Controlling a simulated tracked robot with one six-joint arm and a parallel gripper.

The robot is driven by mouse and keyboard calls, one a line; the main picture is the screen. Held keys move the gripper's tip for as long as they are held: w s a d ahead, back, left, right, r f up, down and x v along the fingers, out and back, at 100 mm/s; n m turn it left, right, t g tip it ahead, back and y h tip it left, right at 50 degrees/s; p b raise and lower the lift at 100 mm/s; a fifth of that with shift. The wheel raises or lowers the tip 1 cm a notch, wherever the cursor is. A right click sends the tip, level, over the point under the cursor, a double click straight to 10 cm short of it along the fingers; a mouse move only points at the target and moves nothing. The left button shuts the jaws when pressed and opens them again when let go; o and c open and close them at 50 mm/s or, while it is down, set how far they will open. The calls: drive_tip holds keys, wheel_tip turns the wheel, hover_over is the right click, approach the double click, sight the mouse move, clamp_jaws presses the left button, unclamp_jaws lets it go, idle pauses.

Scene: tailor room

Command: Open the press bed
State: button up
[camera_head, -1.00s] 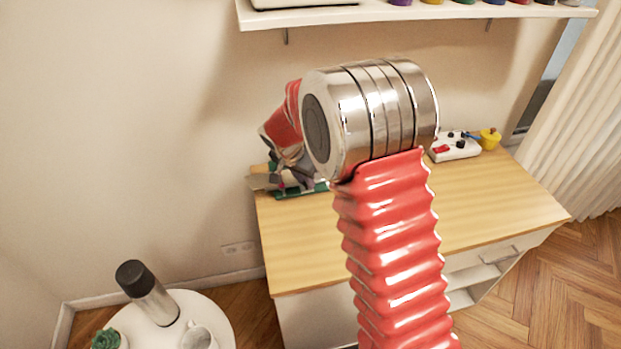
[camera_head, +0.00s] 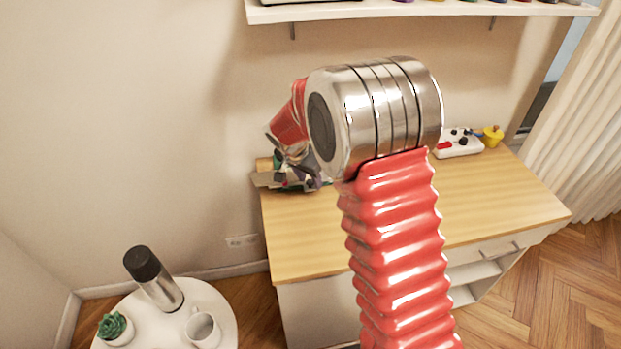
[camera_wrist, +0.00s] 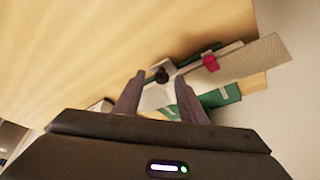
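The press (camera_wrist: 225,70) lies on the wooden table near the wall in the wrist view. It has a flat grey plate, green parts, a magenta-red piece (camera_wrist: 210,62) and a black knob (camera_wrist: 161,75). In the head view the press (camera_head: 268,180) sits at the table's left end, partly hidden by my arm. In the wrist view my gripper (camera_wrist: 158,92) has its two dark fingers apart, with the black knob seen between and just beyond the tips. I cannot tell whether they touch it. Whether the bed is raised is unclear.
The wooden table (camera_head: 480,200) is mostly clear in the middle. A white box with knobs (camera_head: 460,146) and a yellow pot (camera_head: 492,137) stand at its far right. A round white side table (camera_head: 222,300) holds a flask (camera_head: 155,280), a mug (camera_head: 203,329) and a plant (camera_head: 116,328).

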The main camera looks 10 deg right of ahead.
drive_tip(key=shift+r, duration=0.15)
drive_tip(key=v, duration=1.3)
drive_tip(key=shift+r, duration=0.2)
drive_tip(key=shift+s+a, duration=0.1)
drive_tip(key=shift+a, duration=0.05)
drive_tip(key=s+d+r+n+y, duration=0.1)
drive_tip(key=s+r+n, duration=0.1)
drive_tip(key=s, duration=0.8)
drive_tip(key=s+d+r+n+t+y, duration=0.1)
drive_tip(key=s+d+r+n, duration=0.1)
drive_tip(key=s, duration=0.8)
drive_tip(key=s+d+r+n+t+y, duration=0.1)
drive_tip(key=s+r+n, duration=0.3)
drive_tip(key=s, duration=0.6)
drive_tip(key=shift+s+d+r+n, duration=0.2)
drive_tip(key=shift+s+d+n, duration=0.2)
drive_tip(key=shift+d+n, duration=0.15)
